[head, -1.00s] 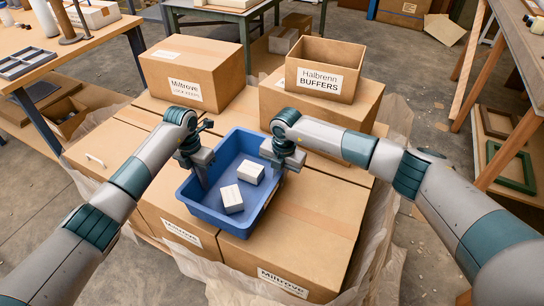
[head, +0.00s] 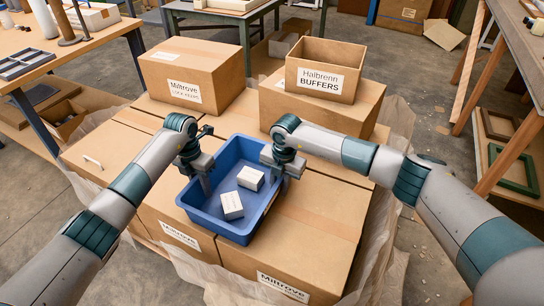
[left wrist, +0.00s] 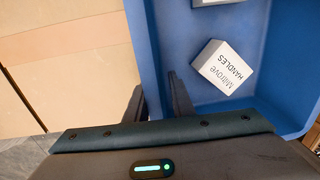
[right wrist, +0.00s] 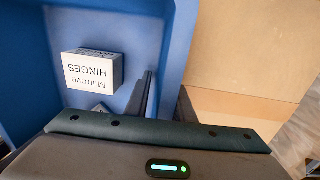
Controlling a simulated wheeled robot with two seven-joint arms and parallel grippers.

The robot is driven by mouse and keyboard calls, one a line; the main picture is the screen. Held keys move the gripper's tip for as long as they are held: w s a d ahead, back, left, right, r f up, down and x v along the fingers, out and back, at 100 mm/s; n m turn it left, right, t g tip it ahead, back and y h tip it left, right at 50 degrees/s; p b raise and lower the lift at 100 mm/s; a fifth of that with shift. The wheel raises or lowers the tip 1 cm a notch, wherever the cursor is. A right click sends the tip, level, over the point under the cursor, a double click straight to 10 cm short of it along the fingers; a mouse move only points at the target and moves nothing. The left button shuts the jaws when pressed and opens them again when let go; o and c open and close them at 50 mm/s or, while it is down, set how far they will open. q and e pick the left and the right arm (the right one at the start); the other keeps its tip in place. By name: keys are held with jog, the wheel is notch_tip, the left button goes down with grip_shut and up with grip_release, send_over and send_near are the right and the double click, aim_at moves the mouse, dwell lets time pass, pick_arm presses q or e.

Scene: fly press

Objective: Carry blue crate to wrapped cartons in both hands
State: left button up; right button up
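The blue crate (head: 220,228) is level over the top of the wrapped cartons (head: 303,230). I cannot tell whether it touches them. Two white boxes lie in it: a handles box (left wrist: 226,67) and a hinges box (right wrist: 94,71). My left gripper (head: 203,182) straddles the crate's left wall, one finger inside and one outside, and appears shut on it. My right gripper (head: 284,172) grips the right wall the same way. The wall between the fingers is partly hidden in both wrist views.
On the cartons behind the crate stand a closed Miltrove box (head: 191,75) and an open Halbrenn buffers box (head: 323,74). Loose clear wrap (head: 398,125) surrounds the stack. Workbenches stand left (head: 85,50) and right (head: 521,22). Carton top at front right is bare.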

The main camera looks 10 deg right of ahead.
pick_arm(q)
notch_tip(320, 180, up, 12)
jog(key=shift+w+a, duration=0.25)
jog(key=shift+a, duration=0.1)
dwell(0.4)
pick_arm(e)
notch_tip(320, 180, up, 12)
jog(key=shift+s+d, duration=0.25)
jog(key=shift+d, duration=0.1)
dwell(0.5)
